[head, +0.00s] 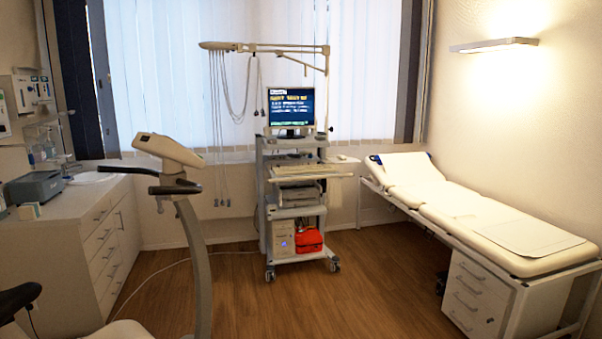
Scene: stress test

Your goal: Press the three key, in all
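No key marked three can be made out in the head view. A cart (263,190) with a monitor (290,108) stands by the window; the screen is lit with small text I cannot read. A pale shelf (300,173) juts from the cart below the monitor; whether keys lie on it is too small to tell. The exercise bike's console (172,150) stands nearer, at left of centre, tilted, with its face turned mostly away. My gripper is not in view.
An exam couch (480,222) runs along the right wall, with a drawer unit (475,297) under it. A white cabinet (110,235) lines the left. The bike's post (195,255) and handlebars stand in front. The wood floor (370,290) between bike and couch is clear.

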